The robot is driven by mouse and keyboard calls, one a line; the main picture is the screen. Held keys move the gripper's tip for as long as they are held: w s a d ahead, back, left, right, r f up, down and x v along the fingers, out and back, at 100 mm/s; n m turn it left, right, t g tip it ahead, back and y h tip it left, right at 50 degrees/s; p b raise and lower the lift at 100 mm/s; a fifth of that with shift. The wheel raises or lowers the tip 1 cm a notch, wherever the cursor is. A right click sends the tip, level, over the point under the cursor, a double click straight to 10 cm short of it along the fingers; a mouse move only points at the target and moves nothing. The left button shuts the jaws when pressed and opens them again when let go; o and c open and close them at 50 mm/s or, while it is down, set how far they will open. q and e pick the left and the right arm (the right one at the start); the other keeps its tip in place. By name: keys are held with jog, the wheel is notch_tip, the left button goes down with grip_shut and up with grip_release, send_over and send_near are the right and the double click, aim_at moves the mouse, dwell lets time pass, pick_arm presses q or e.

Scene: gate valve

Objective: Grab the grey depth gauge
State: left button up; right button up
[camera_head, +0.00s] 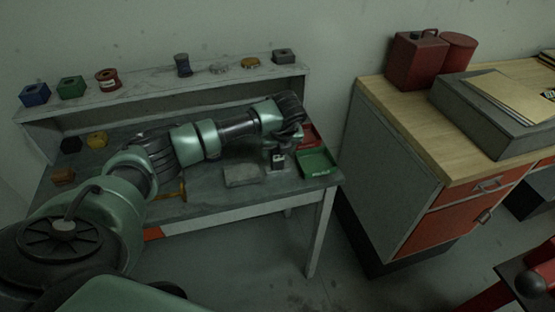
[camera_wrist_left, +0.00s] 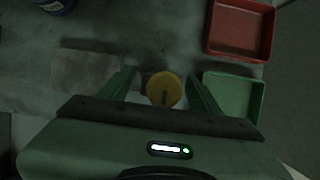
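I cannot pick out the grey depth gauge with certainty. A round yellow top with a dark slot (camera_wrist_left: 163,90) lies between the fingers of my left gripper (camera_wrist_left: 161,88) in the left wrist view. Gaps show on both sides of it, so the gripper is open. What is under the yellow top is hidden. In the head view my left gripper (camera_head: 278,164) points down over the right end of the workbench and hides this spot. A flat grey block (camera_head: 242,175) lies left of it; it also shows in the wrist view (camera_wrist_left: 86,76). My right gripper is not in view.
A green tray (camera_head: 318,165) and a red tray (camera_wrist_left: 240,28) sit close on the gripper's right. A rear shelf (camera_head: 140,100) holds several small parts, including a blue-grey spool (camera_head: 182,65). A wooden-topped cabinet (camera_head: 400,120) stands to the right.

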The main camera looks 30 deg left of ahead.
pick_arm(q)
grip_shut()
jog(key=shift+r, duration=0.15)
